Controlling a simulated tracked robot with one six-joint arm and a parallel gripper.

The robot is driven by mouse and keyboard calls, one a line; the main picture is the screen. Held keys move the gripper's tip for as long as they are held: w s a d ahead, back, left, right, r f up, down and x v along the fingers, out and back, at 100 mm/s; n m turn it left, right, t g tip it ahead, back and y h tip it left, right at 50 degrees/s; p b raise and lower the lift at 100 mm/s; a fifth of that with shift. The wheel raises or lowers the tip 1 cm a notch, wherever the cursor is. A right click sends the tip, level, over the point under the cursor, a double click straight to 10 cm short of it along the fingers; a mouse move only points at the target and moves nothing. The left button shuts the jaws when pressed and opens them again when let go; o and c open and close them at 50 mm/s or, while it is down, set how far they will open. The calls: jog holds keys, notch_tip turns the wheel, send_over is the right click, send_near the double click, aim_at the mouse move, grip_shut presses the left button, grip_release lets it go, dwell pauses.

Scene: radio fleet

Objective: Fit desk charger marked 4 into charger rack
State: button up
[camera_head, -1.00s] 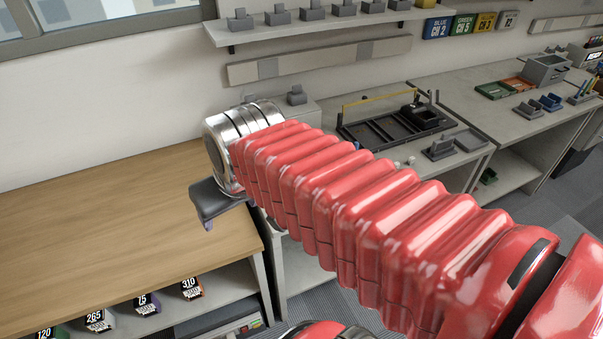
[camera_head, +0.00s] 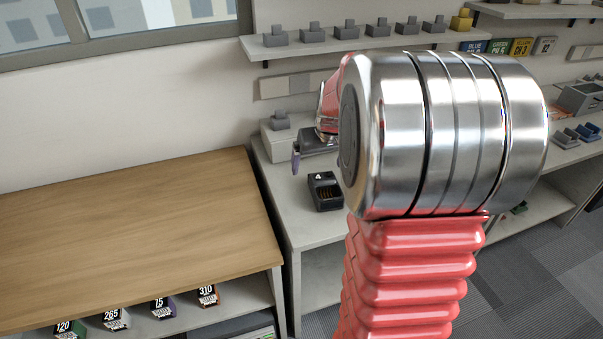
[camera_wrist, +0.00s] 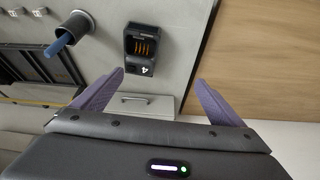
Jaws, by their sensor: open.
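The desk charger marked 4 (camera_head: 325,192) is a black block with a slot, standing on the light grey bench left of my arm. In the wrist view the charger (camera_wrist: 142,48) lies ahead of my gripper, with copper-coloured contacts in its slot. My gripper (camera_wrist: 159,77) is open and empty, its two purple fingers apart, and the charger is beyond the fingertips. In the head view one finger (camera_head: 296,161) shows above and left of the charger. A black frame (camera_wrist: 45,62), possibly the charger rack, shows in part at the wrist view's left; my arm hides that area in the head view.
A dark round holder with a blue rod (camera_wrist: 70,38) stands near the charger in the wrist view. A pale box (camera_head: 272,140) sits against the wall. The wooden table (camera_head: 130,230) at left is clear on top. A wall shelf (camera_head: 350,44) carries several small grey blocks.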

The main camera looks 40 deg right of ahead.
jog(key=d+f, duration=0.3)
jog(key=d, duration=0.2)
jog(key=shift+w+d+m, duration=0.15)
jog(key=shift+m, duration=0.15)
send_over(326, 185)
jog(key=s+a, duration=0.1)
jog(key=s, duration=0.1)
jog(key=f, duration=0.7)
jog(key=shift+s+a+f, duration=0.1)
jog(key=shift+a+f, duration=0.1)
jog(key=shift+f, duration=0.2)
jog(key=shift+x, duration=2.65)
jog(key=shift+s+d, duration=0.1)
jog(key=shift+d, duration=0.1)
jog(key=shift+c, duration=0.2)
